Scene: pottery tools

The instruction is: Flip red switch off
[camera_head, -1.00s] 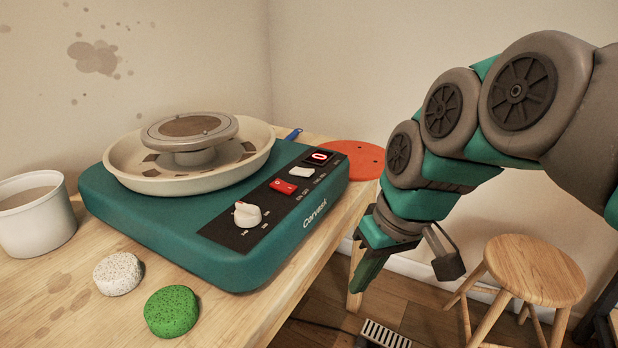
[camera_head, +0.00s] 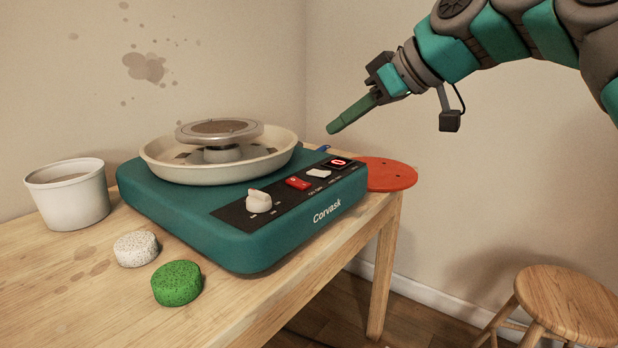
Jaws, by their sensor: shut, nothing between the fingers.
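The red switch (camera_head: 298,183) is a small rocker on the black control panel of the teal pottery wheel (camera_head: 200,222). It sits between the cream knob (camera_head: 259,201) and a white switch (camera_head: 318,173). My gripper (camera_head: 333,129) is shut and empty. It is in the air above and to the right of the panel, its green fingers pointing down and left, apart from the switch. The rocker's exact tilt is too small to tell.
A wheel head in a cream splash pan (camera_head: 165,172) tops the machine. A white bucket (camera_head: 66,203), a speckled white disc (camera_head: 136,249) and a green disc (camera_head: 177,283) are on the wooden table at left. A red-orange bat (camera_head: 388,174) lies behind. A stool (camera_head: 570,300) stands at right.

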